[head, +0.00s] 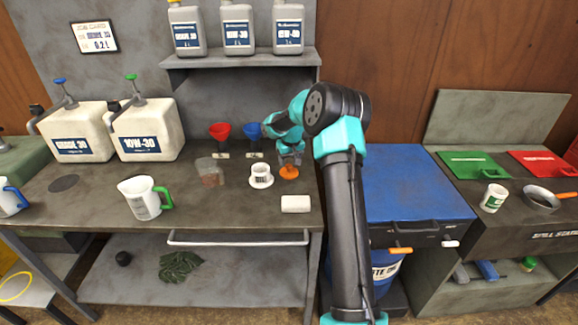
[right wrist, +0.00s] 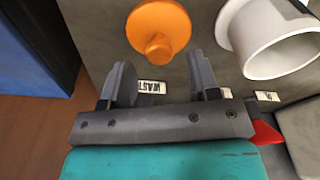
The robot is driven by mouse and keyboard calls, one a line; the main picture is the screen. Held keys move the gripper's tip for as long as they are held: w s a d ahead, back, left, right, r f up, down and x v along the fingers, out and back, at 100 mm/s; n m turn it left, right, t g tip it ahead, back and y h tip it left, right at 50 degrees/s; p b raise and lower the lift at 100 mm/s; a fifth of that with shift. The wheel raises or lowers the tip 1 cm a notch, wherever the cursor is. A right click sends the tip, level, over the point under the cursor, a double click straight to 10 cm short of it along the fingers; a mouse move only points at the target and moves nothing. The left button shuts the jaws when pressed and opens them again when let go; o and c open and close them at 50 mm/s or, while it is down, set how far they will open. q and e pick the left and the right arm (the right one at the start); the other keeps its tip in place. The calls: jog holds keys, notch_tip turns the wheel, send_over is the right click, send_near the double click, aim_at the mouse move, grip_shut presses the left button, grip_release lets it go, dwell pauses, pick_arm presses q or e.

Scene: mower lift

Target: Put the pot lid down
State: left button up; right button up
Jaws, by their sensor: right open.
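The orange lid (head: 289,172), a round disc with a knob, sits on the grey workbench right of a white flanged pot-like piece (head: 261,176). In the right wrist view, the orange lid (right wrist: 158,28) lies just beyond the fingertips, its knob toward me, with the white piece (right wrist: 270,40) to its right. My right gripper (head: 290,158) is at the lid in the head view, partly hidden by its own arm. In the wrist view its fingers (right wrist: 161,68) are apart, with nothing between them. My left gripper is not in view.
A white block (head: 295,204) lies in front of the lid. Red (head: 220,131) and blue (head: 252,131) funnels stand behind. A measuring jug (head: 145,198) with a green handle stands left. A blue-topped cabinet (head: 410,185) is right of the bench. Bare bench (head: 225,215) lies front left of the lid.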

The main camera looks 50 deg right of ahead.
aim_at(291, 174)
notch_tip(291, 174, up, 8)
jog(key=s, duration=0.1)
jog(key=shift+a+r, duration=0.25)
jog(key=shift+s, duration=0.15)
dwell(0.4)
